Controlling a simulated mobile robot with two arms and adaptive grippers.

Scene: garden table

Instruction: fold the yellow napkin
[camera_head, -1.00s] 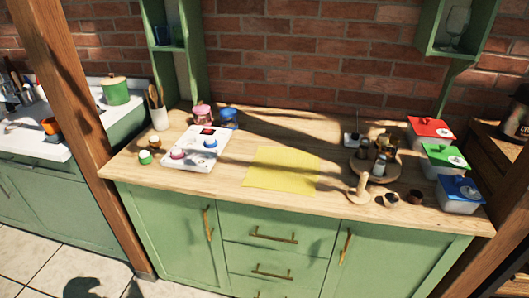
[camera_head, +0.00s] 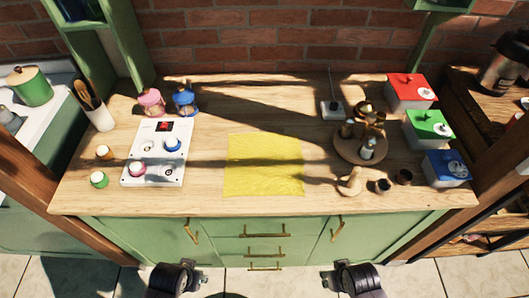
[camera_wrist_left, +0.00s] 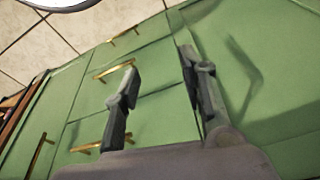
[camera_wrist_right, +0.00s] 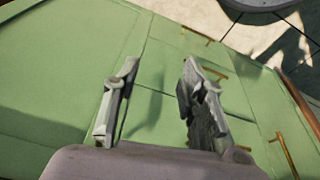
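The yellow napkin (camera_head: 264,165) lies flat and spread out on the middle of the wooden counter, with shadow bands across it. My left gripper (camera_head: 203,278) is at the bottom of the head view, in front of the cabinet and apart from the napkin. My right gripper (camera_head: 325,281) is likewise low in front of the cabinet, to the right. In the left wrist view the left gripper's fingers (camera_wrist_left: 158,80) are apart with nothing between them. In the right wrist view the right gripper's fingers (camera_wrist_right: 160,80) are also apart and empty.
Left of the napkin is a white panel (camera_head: 158,174) with knobs and small jars. To the right are a round wooden stand (camera_head: 345,151) with shakers, small cups and lidded boxes. Green cabinet drawers (camera_head: 240,230) with brass handles lie below the counter edge.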

